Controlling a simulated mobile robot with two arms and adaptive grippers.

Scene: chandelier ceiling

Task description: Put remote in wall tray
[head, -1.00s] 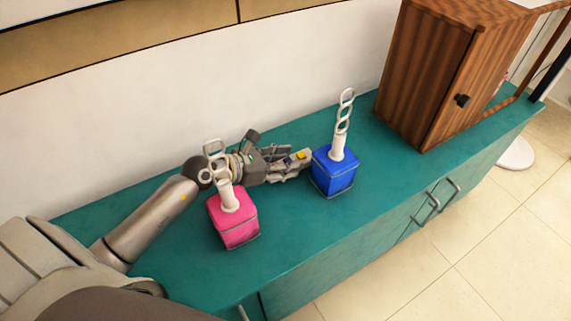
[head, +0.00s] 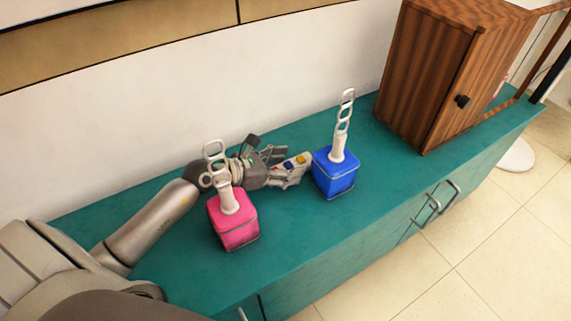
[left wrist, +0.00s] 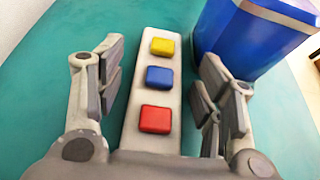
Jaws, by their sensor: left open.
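The remote (left wrist: 152,98) is a pale grey bar with yellow, blue and red buttons, lying on the teal cabinet top in the left wrist view. In the head view the remote (head: 295,168) shows partly, beside the blue box. My left gripper (left wrist: 160,80) is open, with one finger on each side of the remote, apart from it. In the head view my left gripper (head: 284,164) reaches from the left, behind the pink box. The wall tray is not clearly in view. My right gripper is not in view.
A pink box (head: 233,222) with a white ringed handle stands in front of my left wrist. A similar blue box (head: 334,176) is close right of the gripper. A wooden cabinet (head: 425,75) stands at the right on the teal cabinet top (head: 300,235). A wall runs behind.

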